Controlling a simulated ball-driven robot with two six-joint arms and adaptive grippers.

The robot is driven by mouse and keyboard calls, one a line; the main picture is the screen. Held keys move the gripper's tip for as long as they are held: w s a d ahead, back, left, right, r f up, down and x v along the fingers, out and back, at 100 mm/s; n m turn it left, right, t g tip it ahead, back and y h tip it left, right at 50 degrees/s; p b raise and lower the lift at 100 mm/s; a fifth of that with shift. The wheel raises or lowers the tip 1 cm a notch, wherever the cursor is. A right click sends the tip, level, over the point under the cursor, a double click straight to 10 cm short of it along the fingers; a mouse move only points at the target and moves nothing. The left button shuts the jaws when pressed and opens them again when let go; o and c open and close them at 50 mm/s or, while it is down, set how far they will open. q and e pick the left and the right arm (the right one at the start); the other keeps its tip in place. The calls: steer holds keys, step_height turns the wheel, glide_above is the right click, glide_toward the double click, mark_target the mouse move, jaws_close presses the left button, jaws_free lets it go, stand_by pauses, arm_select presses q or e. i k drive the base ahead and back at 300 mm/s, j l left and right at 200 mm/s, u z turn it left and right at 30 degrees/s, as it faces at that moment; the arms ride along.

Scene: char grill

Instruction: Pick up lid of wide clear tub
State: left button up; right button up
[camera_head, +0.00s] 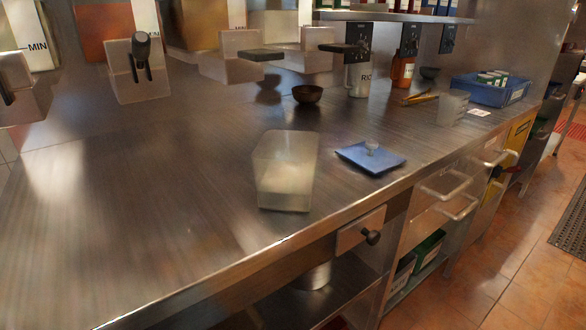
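A wide clear tub (286,180) stands open on the steel counter near its front edge. A flat, square blue lid (352,157) with a small clear knob (371,147) lies on the counter just right of the tub, apart from it. The lid lies close to the front edge, knob up. A smaller clear container (453,107) stands farther right on the counter. Neither of my grippers is in view.
The steel counter (150,200) is bare to the left of the tub. A blue tray (510,97) sits far right. Boxes with black handles hang above the back.

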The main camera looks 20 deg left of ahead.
mark_target(367, 155)
steer(key=i+l+u, duration=0.2)
steer(key=l+u, duration=0.15)
steer(key=i+l+u, duration=0.3)
steer(key=l+u, duration=0.35)
steer(key=l, duration=0.15)
